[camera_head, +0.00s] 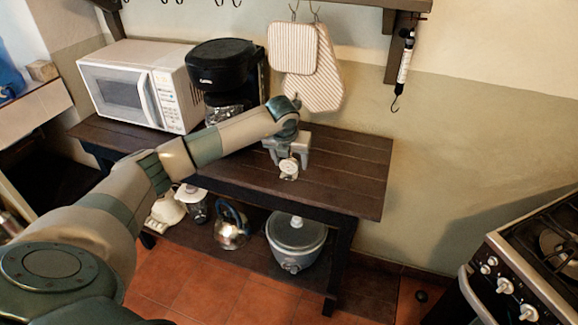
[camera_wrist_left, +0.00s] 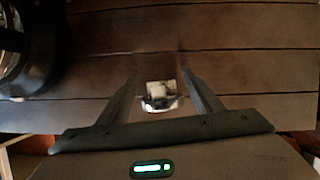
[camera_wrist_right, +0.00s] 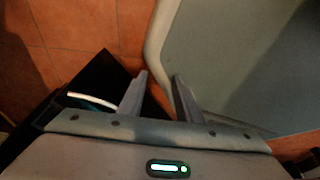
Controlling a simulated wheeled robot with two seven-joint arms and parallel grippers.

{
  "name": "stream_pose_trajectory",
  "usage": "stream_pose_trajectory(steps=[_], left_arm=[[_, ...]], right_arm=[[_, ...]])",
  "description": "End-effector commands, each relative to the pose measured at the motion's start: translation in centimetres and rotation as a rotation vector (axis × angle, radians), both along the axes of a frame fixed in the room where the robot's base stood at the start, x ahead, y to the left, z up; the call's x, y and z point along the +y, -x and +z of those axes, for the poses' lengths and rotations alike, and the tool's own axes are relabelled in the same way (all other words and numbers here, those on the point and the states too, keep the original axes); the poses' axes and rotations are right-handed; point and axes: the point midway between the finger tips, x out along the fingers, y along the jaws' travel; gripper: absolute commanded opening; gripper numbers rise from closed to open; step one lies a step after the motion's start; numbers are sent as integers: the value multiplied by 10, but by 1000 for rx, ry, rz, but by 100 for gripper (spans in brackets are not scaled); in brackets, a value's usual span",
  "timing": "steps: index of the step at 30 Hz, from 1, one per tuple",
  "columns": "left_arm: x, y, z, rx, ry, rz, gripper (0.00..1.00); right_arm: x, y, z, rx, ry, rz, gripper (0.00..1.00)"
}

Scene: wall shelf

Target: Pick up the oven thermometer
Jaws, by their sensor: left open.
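The oven thermometer (camera_head: 289,168), a small white round dial, stands on the dark wooden table near its front edge. In the left wrist view, the thermometer (camera_wrist_left: 161,97) shows between the two fingers, with a gap on both sides. My left gripper (camera_head: 287,158) is open and points down over it; it also shows in the left wrist view (camera_wrist_left: 160,79). I cannot tell how far the fingertips are above the tabletop. My right gripper (camera_wrist_right: 161,77) shows only in its own wrist view, with its fingers apart and nothing between them, above the floor.
A black coffee maker (camera_head: 224,66) and a white microwave (camera_head: 143,86) stand left on the table (camera_head: 350,172). Striped pot holders (camera_head: 292,48) hang behind. A kettle (camera_head: 231,226) and a slow cooker (camera_head: 296,240) sit on the lower shelf. The table's right end is clear.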

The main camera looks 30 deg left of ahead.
Motion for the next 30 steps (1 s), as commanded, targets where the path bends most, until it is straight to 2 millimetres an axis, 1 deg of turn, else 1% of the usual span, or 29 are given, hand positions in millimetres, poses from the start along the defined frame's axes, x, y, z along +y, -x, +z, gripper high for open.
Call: stream_pose_trajectory(steps=[2,3,5,6,7,12,23,24,25,28,30], left_arm=[[0,0,0,0,0,0,60],[0,0,0,0,0,0,50],[0,0,0,0,0,0,36],[0,0,0,0,0,0,26],[0,0,0,0,0,0,23],[0,0,0,1,0,0,21],[0,0,0,1,0,0,21],[0,0,1,1,0,0,16],[0,0,1,1,0,0,0],[0,0,5,1,0,0,0],[0,0,10,-1,1,0,0]], right_arm=[[0,0,0,-1,0,0,31],[0,0,0,-1,0,0,31],[0,0,0,-1,0,0,31],[0,0,0,-1,0,0,31],[0,0,0,-1,0,0,31],[1,-1,0,-2,-1,0,31],[1,-1,0,-2,-1,0,31],[1,-1,0,-3,-2,0,31],[1,-2,-1,-4,-2,0,31],[2,-5,-2,-11,-4,0,31],[4,-11,-2,-26,-8,1,31]])
